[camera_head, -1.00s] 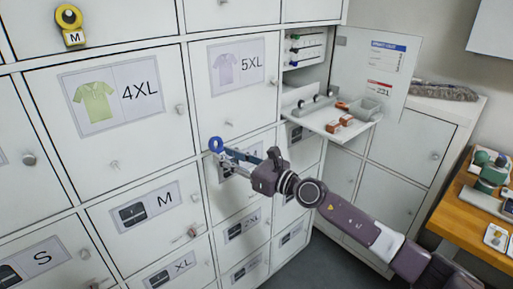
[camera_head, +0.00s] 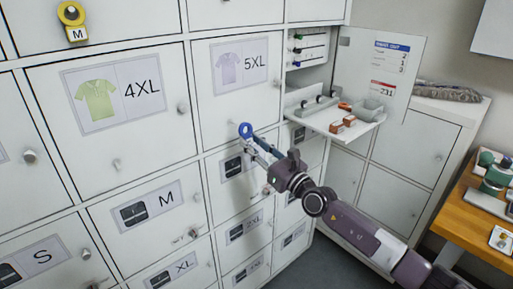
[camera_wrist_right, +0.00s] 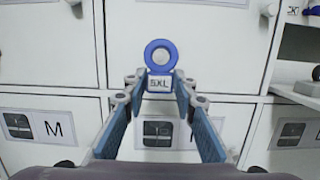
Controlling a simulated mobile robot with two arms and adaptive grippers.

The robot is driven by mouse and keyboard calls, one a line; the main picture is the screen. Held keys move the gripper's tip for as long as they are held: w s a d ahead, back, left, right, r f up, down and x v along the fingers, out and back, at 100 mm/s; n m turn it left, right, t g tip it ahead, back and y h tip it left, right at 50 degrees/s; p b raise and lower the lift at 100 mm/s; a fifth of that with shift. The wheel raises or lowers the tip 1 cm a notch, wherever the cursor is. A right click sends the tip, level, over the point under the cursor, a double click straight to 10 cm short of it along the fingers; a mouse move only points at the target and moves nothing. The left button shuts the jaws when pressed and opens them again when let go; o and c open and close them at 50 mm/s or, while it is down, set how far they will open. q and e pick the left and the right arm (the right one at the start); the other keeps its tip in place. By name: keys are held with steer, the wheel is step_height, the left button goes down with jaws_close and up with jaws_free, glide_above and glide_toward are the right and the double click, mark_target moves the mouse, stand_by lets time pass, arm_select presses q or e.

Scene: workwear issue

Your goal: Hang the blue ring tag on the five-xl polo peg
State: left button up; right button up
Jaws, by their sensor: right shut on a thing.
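The blue ring tag (camera_head: 245,130) is held out at the tips of my right gripper (camera_head: 254,146), in front of the lower part of the 5XL polo door (camera_head: 219,107). In the right wrist view the ring (camera_wrist_right: 160,45) stands upright above a white label reading 5XL. The two blue-padded fingers of my right gripper (camera_wrist_right: 159,82) are closed in on the label from both sides. I cannot make out the 5XL peg clearly beside or behind the ring. My left gripper is out of view.
The 4XL polo door (camera_head: 45,130) is to the left, with a knob and a small peg. A yellow ring tag marked M (camera_head: 71,14) hangs at top left. An open shelf (camera_head: 350,127) with small items juts out at right. A wooden table (camera_head: 462,217) stands far right.

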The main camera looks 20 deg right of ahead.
steer(key=shift+w+a+f+b, duration=0.15)
steer(key=shift+w+a+b, duration=0.2)
steer(key=shift+w+b, duration=0.5)
steer(key=shift+w+a+f+b, duration=0.2)
steer(key=shift+w+a+b, duration=0.3)
steer(key=shift+w, duration=0.65)
steer(key=shift+w+a+f+b, duration=0.15)
steer(key=shift+w+a+b, duration=0.1)
steer(key=shift+w+b, duration=0.65)
steer(key=shift+w, duration=0.1)
steer(key=o, duration=0.9)
